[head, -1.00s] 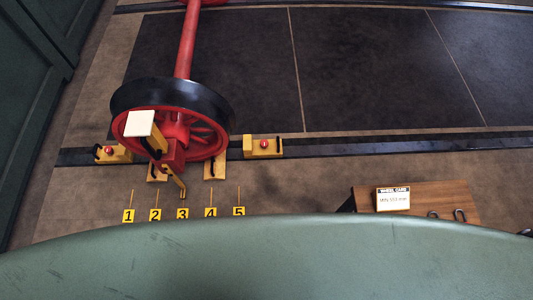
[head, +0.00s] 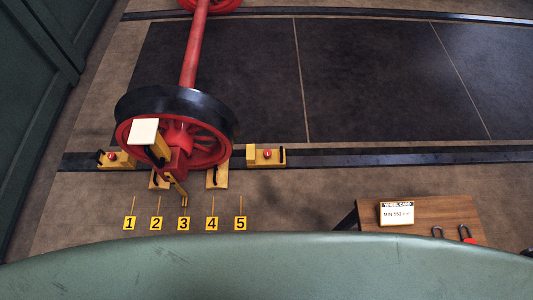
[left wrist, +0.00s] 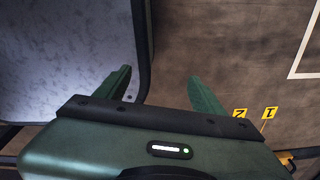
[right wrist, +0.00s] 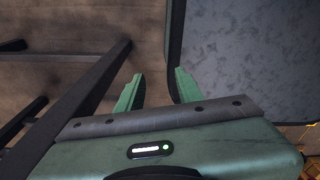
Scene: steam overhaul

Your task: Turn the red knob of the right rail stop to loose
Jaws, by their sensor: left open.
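The right rail stop (head: 253,155) is a yellow block on the dark rail, right of the red wheel, in the head view. Its red knob (head: 267,154) sits on top, with a black handle at the block's right end. The left rail stop (head: 122,163), also yellow with a red knob (head: 112,157), is on the rail left of the wheel. My left gripper (left wrist: 162,88) is open and empty above the floor in the left wrist view. My right gripper (right wrist: 158,90) is open and empty in the right wrist view. Neither gripper shows in the head view.
The red wheel (head: 205,150) with its axle stands on the rail (head: 400,155). Number plates 1 to 5 (head: 184,223) lie in front of it. A wooden bench (head: 430,210) with a wheel card (head: 397,213) stands at the right. Floor between plates and bench is clear.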

